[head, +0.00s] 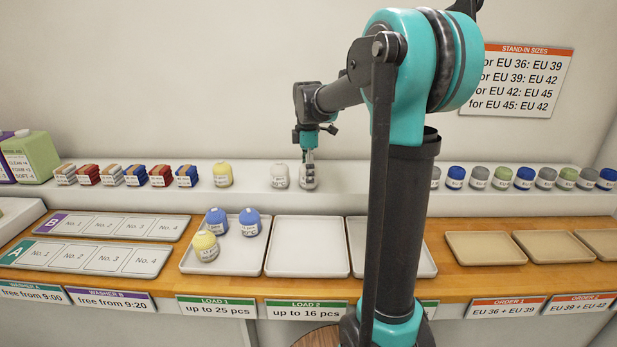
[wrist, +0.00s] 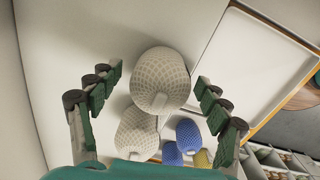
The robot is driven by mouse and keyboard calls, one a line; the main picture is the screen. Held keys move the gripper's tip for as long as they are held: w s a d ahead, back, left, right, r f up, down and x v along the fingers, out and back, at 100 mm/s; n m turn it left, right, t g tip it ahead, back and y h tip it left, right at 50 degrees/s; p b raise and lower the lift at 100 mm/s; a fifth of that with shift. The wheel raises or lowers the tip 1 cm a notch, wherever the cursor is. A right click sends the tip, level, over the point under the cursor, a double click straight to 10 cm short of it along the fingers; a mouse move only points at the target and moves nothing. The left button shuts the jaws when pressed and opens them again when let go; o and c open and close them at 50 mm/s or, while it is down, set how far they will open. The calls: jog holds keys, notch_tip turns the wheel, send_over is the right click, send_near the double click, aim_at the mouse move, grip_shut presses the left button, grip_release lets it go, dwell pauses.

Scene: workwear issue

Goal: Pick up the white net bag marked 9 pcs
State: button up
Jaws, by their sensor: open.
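Two white net bags stand side by side on the raised back shelf. In the head view the right white bag (head: 308,184) is under my gripper (head: 309,160), partly covered by its fingers; the left white bag (head: 280,177) stands free beside it. Their labels are too small to read, so I cannot tell which is marked 9 pcs. In the wrist view my gripper (wrist: 158,95) is open, its fingers to the left and right of the nearer white bag (wrist: 160,72). The other white bag (wrist: 136,135) shows below it, partly covered.
A yellow bag (head: 222,175) and folded stacks (head: 135,175) stand further left on the shelf. The Load 1 tray (head: 200,265) holds two blue bags (head: 250,222) and a yellow bag (head: 205,246). The Load 2 tray (head: 307,247) is empty. My arm hides part of the shelf.

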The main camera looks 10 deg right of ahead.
jog(key=shift+f, duration=0.3)
jog(key=shift+c, duration=0.4)
jog(key=c, duration=1.2)
jog(key=shift+r, duration=0.2)
